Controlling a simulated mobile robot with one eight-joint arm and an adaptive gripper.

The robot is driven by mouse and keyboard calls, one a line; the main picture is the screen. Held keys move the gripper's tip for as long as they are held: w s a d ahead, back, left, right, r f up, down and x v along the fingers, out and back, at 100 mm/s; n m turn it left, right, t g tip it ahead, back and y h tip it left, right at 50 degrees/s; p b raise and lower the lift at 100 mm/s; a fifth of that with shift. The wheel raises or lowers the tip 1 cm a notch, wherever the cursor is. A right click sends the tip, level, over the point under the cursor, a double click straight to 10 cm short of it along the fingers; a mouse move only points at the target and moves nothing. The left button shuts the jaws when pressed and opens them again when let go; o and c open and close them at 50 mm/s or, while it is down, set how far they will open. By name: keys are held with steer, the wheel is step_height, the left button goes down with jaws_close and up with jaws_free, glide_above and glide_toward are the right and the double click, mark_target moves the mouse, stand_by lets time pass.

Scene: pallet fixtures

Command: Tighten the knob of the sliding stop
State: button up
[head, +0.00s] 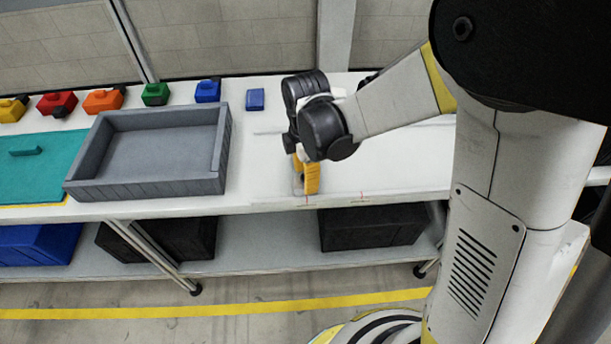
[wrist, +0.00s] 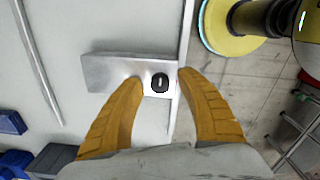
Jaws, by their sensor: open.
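The sliding stop (wrist: 108,72) is a silver metal block lying near the table's front edge in the wrist view. Its knob (wrist: 160,83) is small and black with a pale mark on top, at the block's end nearest the edge. My gripper (wrist: 155,78) has two yellow fingers, spread apart with one on each side of the knob; there are gaps between them and it. In the head view my gripper (head: 305,176) points down over the front edge of the white table. The knob is hidden there behind the fingers.
A grey tray (head: 215,150) stands left of my gripper on the white table (head: 390,165). Several coloured blocks, including a blue one (head: 255,99), line the back. A teal board (head: 40,175) is at far left. The tabletop right of the gripper looks mostly clear.

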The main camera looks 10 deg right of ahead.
steer(key=shift+c, duration=0.5)
jaws_close()
